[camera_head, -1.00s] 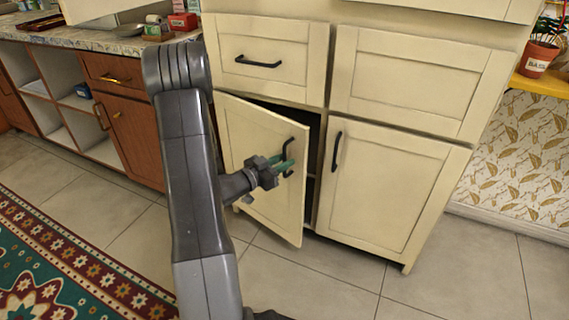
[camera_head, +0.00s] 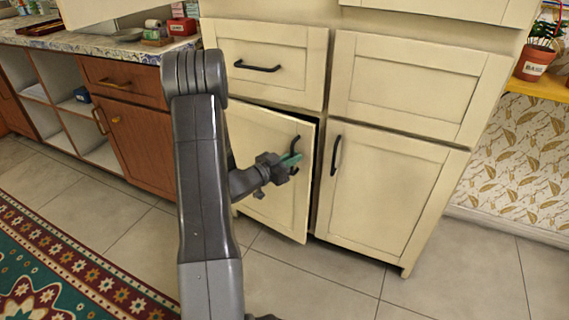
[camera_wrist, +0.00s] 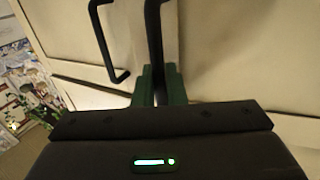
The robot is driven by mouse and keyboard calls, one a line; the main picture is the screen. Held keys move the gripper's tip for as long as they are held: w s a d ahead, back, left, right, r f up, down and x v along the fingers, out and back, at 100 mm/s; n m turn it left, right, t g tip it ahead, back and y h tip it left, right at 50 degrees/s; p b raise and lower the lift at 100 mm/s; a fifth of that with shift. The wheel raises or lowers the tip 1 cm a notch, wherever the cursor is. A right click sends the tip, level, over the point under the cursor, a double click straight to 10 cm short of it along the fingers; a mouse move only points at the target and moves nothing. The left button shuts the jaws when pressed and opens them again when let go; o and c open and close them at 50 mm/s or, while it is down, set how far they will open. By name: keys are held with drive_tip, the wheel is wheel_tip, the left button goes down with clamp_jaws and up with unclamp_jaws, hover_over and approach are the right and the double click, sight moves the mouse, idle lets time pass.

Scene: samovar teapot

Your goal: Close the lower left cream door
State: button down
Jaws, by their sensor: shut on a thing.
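The lower left cream door (camera_head: 270,205) stands slightly ajar, with a narrow dark gap along its right edge. It has a black handle (camera_head: 294,146) near that edge. My gripper (camera_head: 291,160) is at this handle, with its green fingertips shut on it. In the wrist view the green fingers (camera_wrist: 159,88) close around a black handle (camera_wrist: 154,40) in front of the cream panel. My arm hides the left part of the door in the head view.
The lower right cream door (camera_head: 375,185) is shut, with its own black handle (camera_head: 336,155) just right of the gap. A cream drawer (camera_head: 262,62) is above. A brown wooden cabinet (camera_head: 138,140) stands left. A patterned rug (camera_head: 70,265) lies on the tiled floor.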

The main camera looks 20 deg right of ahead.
drive_tip(key=w+d, duration=0.1)
drive_tip(key=d, duration=0.2)
drive_tip(key=w+d, duration=0.1)
drive_tip(key=shift+w+d, duration=0.25)
drive_tip(key=shift+w, duration=0.1)
drive_tip(key=shift+w+r, duration=0.1)
drive_tip(key=shift+w, duration=0.05)
drive_tip(key=c, duration=1.6)
unclamp_jaws()
drive_tip(key=shift+d, duration=0.2)
drive_tip(key=shift+c, duration=0.2)
drive_tip(key=p, duration=0.4)
approach(302, 149)
drive_tip(key=a, duration=0.1)
drive_tip(key=a+f, duration=0.1)
drive_tip(key=a, duration=0.1)
drive_tip(key=shift+w+f, duration=0.1)
drive_tip(key=shift+w, duration=0.15)
drive_tip(key=shift+d, duration=0.1)
